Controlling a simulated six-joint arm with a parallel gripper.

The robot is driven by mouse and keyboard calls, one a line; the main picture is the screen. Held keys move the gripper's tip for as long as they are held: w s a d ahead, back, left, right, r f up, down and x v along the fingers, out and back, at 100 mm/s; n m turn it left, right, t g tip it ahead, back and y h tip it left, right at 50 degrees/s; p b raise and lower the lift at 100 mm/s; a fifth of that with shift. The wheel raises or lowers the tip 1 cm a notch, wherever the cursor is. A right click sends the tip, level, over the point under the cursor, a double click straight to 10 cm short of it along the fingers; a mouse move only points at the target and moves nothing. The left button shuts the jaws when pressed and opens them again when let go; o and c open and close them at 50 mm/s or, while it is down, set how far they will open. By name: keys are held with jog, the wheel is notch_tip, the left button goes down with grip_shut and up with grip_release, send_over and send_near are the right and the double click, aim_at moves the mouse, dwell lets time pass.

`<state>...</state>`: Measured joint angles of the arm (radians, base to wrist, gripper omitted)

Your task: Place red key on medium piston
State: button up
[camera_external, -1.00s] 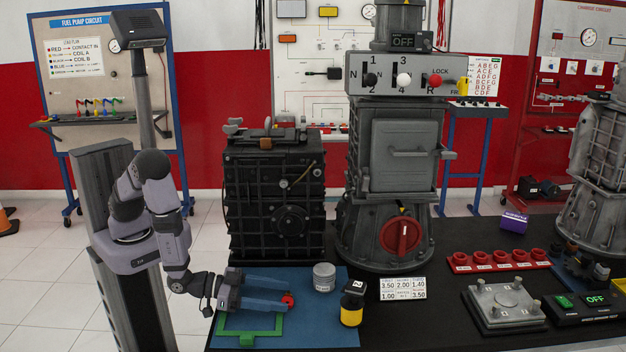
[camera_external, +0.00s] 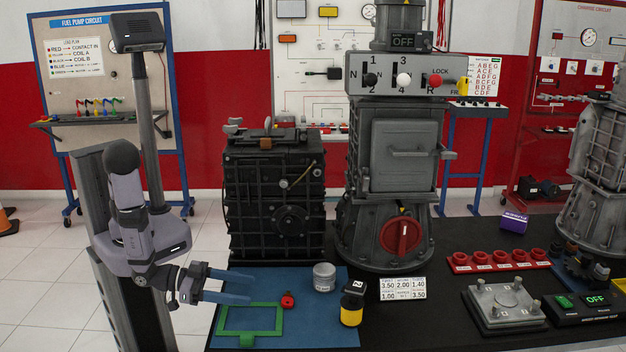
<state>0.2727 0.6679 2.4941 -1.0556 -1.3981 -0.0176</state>
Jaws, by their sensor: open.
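The red key (camera_external: 287,300) is a small red piece lying on the blue mat (camera_external: 310,333), beside the right edge of a green square frame (camera_external: 247,334). My gripper (camera_external: 253,287) is open and empty, with its two blue fingers pointing right over the left part of the mat. The fingertips are to the left of the red key, apart from it. A grey cylinder (camera_external: 324,277) stands at the back of the mat. A black and yellow cylinder (camera_external: 352,305) stands at the right edge. I cannot tell which of these, if either, is the medium piston.
A large black engine block (camera_external: 275,200) and a grey gearbox housing (camera_external: 392,190) stand behind the mat. A white number card (camera_external: 403,288), a row of red cups (camera_external: 500,260) and a grey plate (camera_external: 502,305) are to the right.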

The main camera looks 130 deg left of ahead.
jog(key=shift+v, duration=1.3)
jog(key=shift+o, duration=0.5)
